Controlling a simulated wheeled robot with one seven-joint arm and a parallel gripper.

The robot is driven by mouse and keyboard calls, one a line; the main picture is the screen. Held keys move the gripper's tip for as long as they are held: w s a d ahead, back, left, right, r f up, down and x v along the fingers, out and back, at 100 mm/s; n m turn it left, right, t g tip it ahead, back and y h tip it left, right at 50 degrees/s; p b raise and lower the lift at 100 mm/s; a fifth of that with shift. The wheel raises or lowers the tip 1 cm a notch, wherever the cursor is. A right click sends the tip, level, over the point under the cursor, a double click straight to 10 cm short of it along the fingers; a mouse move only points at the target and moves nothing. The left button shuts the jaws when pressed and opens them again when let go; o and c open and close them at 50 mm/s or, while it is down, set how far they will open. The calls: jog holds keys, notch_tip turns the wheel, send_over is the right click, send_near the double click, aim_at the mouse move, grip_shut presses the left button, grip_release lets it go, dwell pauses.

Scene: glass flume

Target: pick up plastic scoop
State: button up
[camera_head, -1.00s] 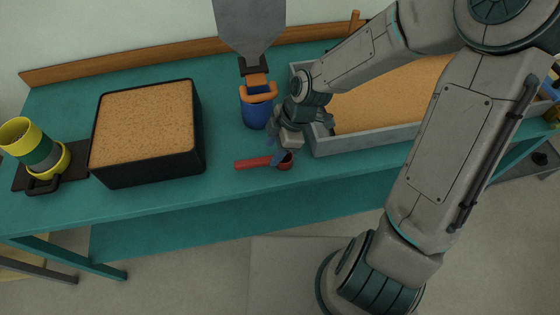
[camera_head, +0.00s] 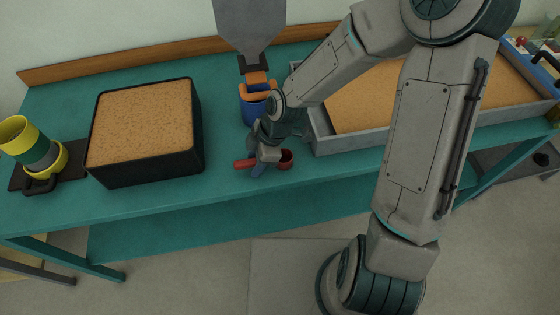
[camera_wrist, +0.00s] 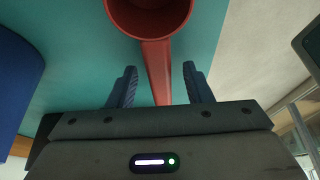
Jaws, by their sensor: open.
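The plastic scoop is red, with a round cup and a straight handle, and lies on the teal table near its front edge. In the head view its cup (camera_head: 285,159) is at the right and its handle (camera_head: 242,164) points left. In the wrist view the scoop (camera_wrist: 157,62) has its cup at the top and its handle running down between my fingers. My gripper (camera_head: 262,168) is over the handle. In the wrist view my gripper (camera_wrist: 160,88) is open, with a finger on each side of the handle and a gap on both sides. The handle's lower end is hidden.
A black tray of sand (camera_head: 150,168) is at the left, and a grey sand-filled tray (camera_head: 365,142) at the right.

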jog(key=shift+c, duration=0.3)
grip_shut()
